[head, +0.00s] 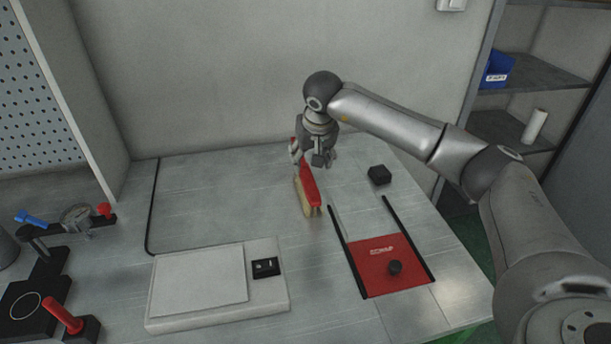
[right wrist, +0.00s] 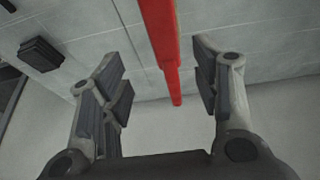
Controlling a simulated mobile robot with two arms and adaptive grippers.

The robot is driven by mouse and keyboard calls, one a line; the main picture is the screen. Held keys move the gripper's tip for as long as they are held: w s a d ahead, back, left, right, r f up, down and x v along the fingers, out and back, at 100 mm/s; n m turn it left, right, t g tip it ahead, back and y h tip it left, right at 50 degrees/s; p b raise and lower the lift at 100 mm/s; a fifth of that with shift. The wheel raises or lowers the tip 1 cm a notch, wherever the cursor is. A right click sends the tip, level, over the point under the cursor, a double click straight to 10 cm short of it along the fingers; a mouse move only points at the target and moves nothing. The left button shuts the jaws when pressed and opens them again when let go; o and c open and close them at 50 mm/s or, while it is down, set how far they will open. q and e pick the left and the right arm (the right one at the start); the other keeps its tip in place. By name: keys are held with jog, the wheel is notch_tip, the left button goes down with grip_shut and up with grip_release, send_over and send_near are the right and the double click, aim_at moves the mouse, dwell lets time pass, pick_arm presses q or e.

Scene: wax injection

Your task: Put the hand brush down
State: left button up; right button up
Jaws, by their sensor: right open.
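The hand brush (head: 308,187) has a red back and handle and pale bristles. In the head view it rests on the grey table top, towards the back, with the bristle end facing the front. My right gripper (head: 315,157) is above the handle end, which it partly hides. In the right wrist view the open fingers (right wrist: 160,92) stand on both sides of the red handle (right wrist: 165,50), with a gap on each side. My left gripper is not in view.
A small black block (head: 379,175) lies right of the brush. A white box with a switch (head: 217,284) stands in front. A clamp device (head: 80,218) is at left. The back left of the table is clear.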

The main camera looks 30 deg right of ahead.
aim_at(307, 174)
jog(key=x, duration=0.3)
jog(key=shift+w+f, duration=0.1)
jog(key=shift+f, duration=0.05)
jog(key=x, duration=0.3)
jog(key=p+x, duration=0.1)
jog(key=x, duration=0.1)
jog(key=shift+a+f, duration=0.15)
jog(key=shift+a, duration=0.1)
grip_shut()
jog(key=shift+r+p, duration=0.4)
jog(key=shift+r, duration=0.3)
notch_tip(307, 174, up, 2)
jog(key=shift+r+p, duration=0.1)
jog(key=shift+p, duration=0.65)
jog(key=s+d+r+p, duration=0.6)
jog(key=s+d+r, duration=0.3)
jog(key=s, duration=0.1)
jog(key=shift+d+r+p, duration=0.3)
